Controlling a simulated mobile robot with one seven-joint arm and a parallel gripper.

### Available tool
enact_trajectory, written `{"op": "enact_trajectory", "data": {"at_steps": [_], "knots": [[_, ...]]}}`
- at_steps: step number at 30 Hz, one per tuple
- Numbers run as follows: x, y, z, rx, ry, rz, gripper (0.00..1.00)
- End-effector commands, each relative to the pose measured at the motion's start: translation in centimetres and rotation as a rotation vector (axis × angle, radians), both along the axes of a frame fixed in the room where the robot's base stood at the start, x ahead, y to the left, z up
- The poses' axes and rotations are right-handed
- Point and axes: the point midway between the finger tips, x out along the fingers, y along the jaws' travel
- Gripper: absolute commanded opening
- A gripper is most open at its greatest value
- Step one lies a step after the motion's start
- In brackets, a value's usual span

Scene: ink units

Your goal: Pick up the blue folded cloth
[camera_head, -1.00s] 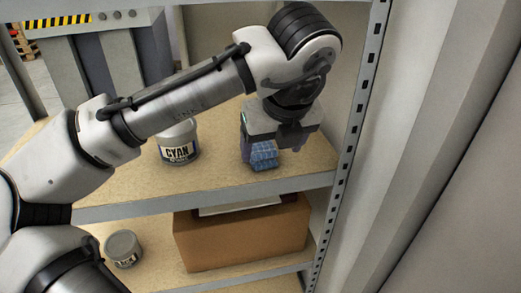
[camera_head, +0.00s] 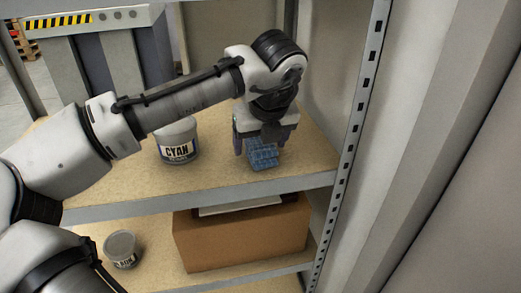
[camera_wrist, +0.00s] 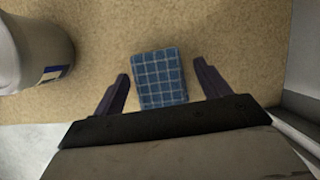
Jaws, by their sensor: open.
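The blue folded cloth (camera_head: 263,155) lies on the upper shelf near its front edge and has a pale checked pattern. In the wrist view the cloth (camera_wrist: 159,78) lies flat between and a little beyond the two fingers. My gripper (camera_head: 262,146) points down over the cloth. In the wrist view my gripper (camera_wrist: 162,86) is open, with one dark finger on each side of the cloth and a gap on both sides. I cannot tell how high the fingertips are above the shelf.
A tin labelled CYAN (camera_head: 178,143) stands on the upper shelf (camera_head: 130,182) left of my gripper. A perforated metal post (camera_head: 358,120) rises at the right. Below are a cardboard box (camera_head: 240,240) and a small tin (camera_head: 122,250). Shelf board is clear around the cloth.

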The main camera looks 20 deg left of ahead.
Motion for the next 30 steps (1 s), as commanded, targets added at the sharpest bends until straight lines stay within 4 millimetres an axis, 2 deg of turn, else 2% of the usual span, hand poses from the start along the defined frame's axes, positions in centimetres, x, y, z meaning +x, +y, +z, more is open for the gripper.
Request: {"op": "enact_trajectory", "data": {"at_steps": [2,13,23,30], "knots": [[0.0,0.0,0.0,0.000,0.000,0.000,0.75],[0.0,0.0,0.0,0.000,0.000,0.000,0.28],[0.0,0.0,0.3,0.000,0.000,0.000,0.27],[0.0,0.0,2.6,-0.002,-0.001,0.000,0.27]]}}
